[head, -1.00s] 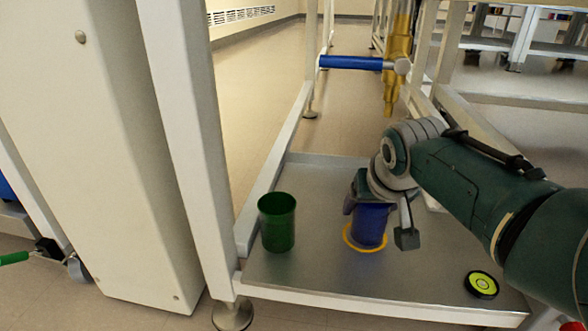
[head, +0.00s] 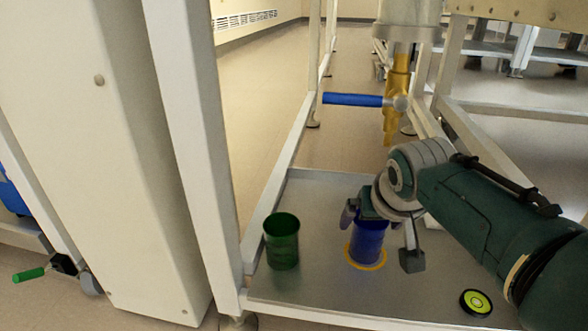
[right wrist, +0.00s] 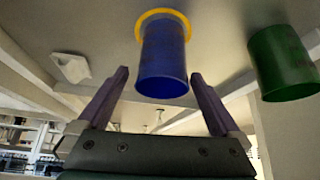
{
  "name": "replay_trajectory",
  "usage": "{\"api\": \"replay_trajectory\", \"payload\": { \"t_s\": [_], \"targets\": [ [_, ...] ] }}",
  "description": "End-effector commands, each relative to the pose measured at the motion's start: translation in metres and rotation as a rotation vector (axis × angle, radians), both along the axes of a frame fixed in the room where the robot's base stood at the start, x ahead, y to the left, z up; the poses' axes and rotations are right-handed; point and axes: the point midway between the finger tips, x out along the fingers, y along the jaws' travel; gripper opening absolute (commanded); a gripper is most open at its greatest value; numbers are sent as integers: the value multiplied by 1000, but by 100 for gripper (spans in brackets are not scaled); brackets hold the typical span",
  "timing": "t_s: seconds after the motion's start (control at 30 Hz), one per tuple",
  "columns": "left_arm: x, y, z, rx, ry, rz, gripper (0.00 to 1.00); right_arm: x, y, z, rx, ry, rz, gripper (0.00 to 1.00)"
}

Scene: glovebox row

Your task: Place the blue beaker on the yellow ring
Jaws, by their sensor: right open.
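The blue beaker (head: 369,242) stands upright on the yellow ring (head: 366,267) on the grey shelf plate. In the right wrist view the beaker (right wrist: 163,60) shows with the ring (right wrist: 163,13) around its base. My right gripper (head: 380,238) is open, with one finger on each side of the beaker. In the right wrist view the fingers of this gripper (right wrist: 160,76) show gaps to the beaker on both sides. The gripper partly covers the beaker's top in the head view. My left gripper is not in view.
A green beaker (head: 282,243) stands left of the blue one on the shelf plate (head: 320,195). A round yellow-green level (head: 476,302) lies at front right. White frame posts (head: 190,150) rise at left. A blue-handled valve (head: 352,100) on a yellow pipe hangs behind.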

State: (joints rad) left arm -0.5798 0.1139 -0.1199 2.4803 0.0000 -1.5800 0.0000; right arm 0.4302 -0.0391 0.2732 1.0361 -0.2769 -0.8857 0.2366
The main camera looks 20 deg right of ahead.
Motion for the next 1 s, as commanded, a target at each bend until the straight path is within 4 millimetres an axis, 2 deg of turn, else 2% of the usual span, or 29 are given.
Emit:
{"api": "replay_trajectory", "payload": {
  "t_s": [0.03,0.2,0.43,0.53,0.63,0.73,1.0],
  "targets": [
    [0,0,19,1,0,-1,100,-5,2,16,0,2,1,100],
    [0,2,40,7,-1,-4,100,-15,7,31,0,1,1,100],
    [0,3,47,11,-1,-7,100,-27,6,36,-10,6,5,100],
    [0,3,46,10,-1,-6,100,-45,2,36,-33,27,23,100],
    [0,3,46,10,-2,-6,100,-76,0,39,-65,65,70,100],
    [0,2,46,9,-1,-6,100,-115,12,49,-86,111,153,100],
    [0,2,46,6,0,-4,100,-223,72,89,-48,227,432,100]
  ]
}}
